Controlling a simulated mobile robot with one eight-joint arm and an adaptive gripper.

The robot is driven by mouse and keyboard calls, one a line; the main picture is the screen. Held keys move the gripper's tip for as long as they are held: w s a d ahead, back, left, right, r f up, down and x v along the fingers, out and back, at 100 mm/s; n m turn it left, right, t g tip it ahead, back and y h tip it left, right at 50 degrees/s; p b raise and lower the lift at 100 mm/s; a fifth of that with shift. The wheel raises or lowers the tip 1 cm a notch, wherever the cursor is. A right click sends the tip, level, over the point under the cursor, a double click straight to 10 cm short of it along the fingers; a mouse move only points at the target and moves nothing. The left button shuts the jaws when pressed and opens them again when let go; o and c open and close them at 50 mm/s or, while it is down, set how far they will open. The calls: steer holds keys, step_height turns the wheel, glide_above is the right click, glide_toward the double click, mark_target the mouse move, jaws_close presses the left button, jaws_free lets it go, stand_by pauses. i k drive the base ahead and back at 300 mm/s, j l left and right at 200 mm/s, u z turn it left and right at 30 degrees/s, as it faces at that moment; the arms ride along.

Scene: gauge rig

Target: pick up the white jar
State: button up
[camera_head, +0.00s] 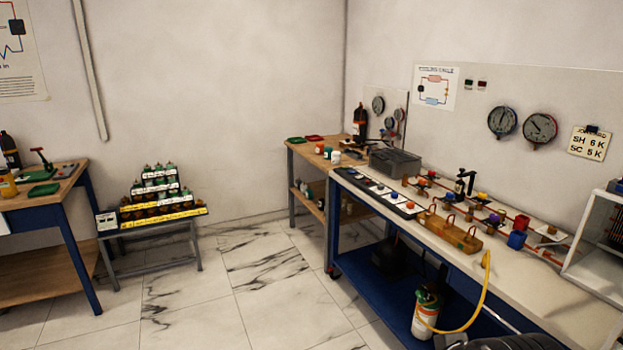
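A small white jar (335,157) stands upright on the wooden-topped bench (300,149) in the back corner, near that bench's front edge. A small teal-and-red container (327,151) stands right behind it. At this distance the jar's lid and any label are too small to make out. My gripper is not in view, and nothing shows it near the jar.
A long blue-framed bench (590,307) with valves and pipes runs along the right; a grey box (395,161) sits at its far end. A yellow hose (486,290) hangs to a white cylinder (426,312). A stepped bottle rack (158,195) stands left. The tiled floor between is clear.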

mark_target(336, 154)
steer(key=i+j+u, duration=0.25)
steer(key=i, duration=0.7)
steer(key=i+u, duration=0.3)
steer(key=i, duration=0.65)
steer(key=i+j+z, duration=0.1)
steer(key=i+z, duration=0.15)
steer(key=i, duration=0.35)
steer(key=i+j+z, duration=0.3)
steer(key=i, duration=0.3)
steer(key=i+j+z, duration=0.25)
steer(key=i, duration=0.3)
steer(key=i+j+z, duration=0.25)
steer(key=i+j, duration=0.2)
steer(key=i+l, duration=0.05)
steer(key=i, duration=0.05)
